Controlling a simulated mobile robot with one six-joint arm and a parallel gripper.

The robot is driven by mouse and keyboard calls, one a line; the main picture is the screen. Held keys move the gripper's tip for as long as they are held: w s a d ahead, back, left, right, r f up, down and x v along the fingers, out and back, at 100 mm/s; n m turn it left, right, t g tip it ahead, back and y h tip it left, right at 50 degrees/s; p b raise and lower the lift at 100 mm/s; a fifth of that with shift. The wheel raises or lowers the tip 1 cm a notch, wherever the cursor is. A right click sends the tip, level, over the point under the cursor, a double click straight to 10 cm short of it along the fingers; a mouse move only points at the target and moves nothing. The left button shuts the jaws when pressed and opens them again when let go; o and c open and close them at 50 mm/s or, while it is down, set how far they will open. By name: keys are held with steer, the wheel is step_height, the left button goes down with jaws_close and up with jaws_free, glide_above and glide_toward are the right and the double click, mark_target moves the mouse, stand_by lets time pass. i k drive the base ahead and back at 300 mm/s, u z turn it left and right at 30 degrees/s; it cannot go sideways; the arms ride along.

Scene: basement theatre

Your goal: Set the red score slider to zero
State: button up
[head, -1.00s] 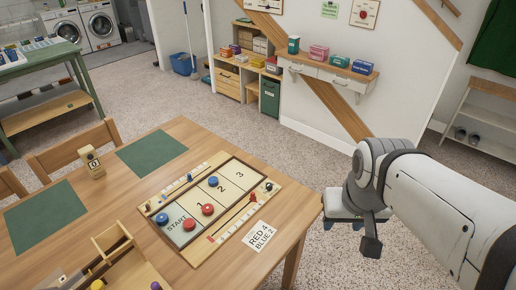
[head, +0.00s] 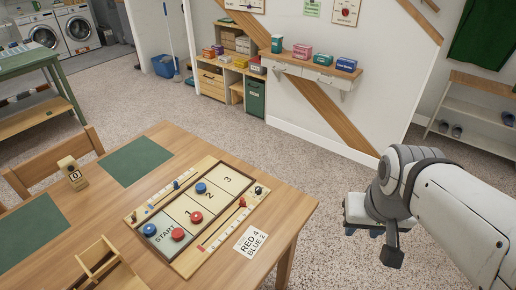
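The wooden score board (head: 216,169) lies on the table, with lanes marked START, 1, 2 and 3. A scale strip (head: 222,231) runs along its right side. On it a small dark red slider (head: 242,202) stands toward the far end; its exact mark is too small to read. The left strip carries a dark blue slider (head: 176,184). Two red pucks (head: 196,217) and two blue pucks (head: 201,188) sit on the lanes. My gripper (head: 391,256) hangs to the right of the table, apart from the board. Its fingers do not show clearly.
A white card (head: 251,241) reading "RED 4 BLUE 2" lies right of the board. Green mats (head: 136,162), a wooden counter block (head: 72,172) and a wooden caddy (head: 98,268) are on the table (head: 285,213). Carpet is clear beyond the table.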

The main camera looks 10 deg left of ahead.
mark_target(242, 204)
steer(key=z, duration=0.1)
steer(key=k, duration=1.5)
steer(key=u, duration=0.35)
steer(key=i, duration=2)
steer(key=u, duration=0.1)
